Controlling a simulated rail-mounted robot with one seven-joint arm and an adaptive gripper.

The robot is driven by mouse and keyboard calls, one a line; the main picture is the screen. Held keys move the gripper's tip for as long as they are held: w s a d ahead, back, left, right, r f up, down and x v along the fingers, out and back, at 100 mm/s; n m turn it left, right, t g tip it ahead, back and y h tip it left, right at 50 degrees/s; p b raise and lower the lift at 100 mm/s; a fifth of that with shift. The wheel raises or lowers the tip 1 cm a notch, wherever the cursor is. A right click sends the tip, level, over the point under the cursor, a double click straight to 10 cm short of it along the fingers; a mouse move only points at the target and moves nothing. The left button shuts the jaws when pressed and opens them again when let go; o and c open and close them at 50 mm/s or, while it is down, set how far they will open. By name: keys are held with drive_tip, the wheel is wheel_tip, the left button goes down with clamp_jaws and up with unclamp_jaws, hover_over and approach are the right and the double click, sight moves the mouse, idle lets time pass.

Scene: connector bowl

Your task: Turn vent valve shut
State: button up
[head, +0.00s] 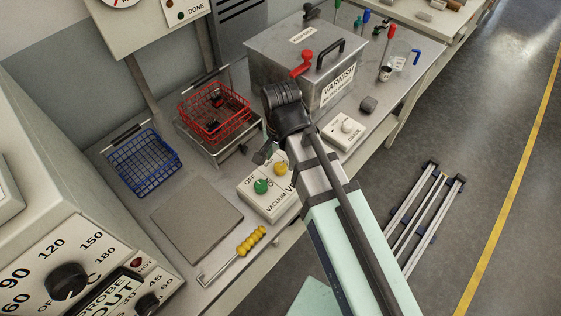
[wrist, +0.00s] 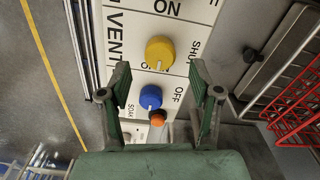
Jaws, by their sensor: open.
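The yellow vent valve knob (wrist: 160,50) sits on a white panel marked VENT (wrist: 114,38). Its white pointer line faces down in the wrist view, onto partly covered lettering. SHUT is printed to its right. In the head view the yellow knob (head: 281,168) is beside the green vacuum knob (head: 261,186), partly behind my arm. My gripper (wrist: 160,70) is open and empty in the wrist view, its two green fingers on either side of the panel below the knob. In the head view my gripper (head: 268,150) is just above and left of the yellow knob, partly hidden.
A blue knob (wrist: 151,97) marked OFF and an orange button (wrist: 156,119) lie between the fingers in the wrist view. The red basket (head: 214,112) stands behind the panel, the varnish tank (head: 310,70) behind right. A grey plate (head: 196,221) lies at left.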

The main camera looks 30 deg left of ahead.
sight(281, 166)
drive_tip(key=shift+f, duration=1.75)
drive_tip(key=c, duration=1.1)
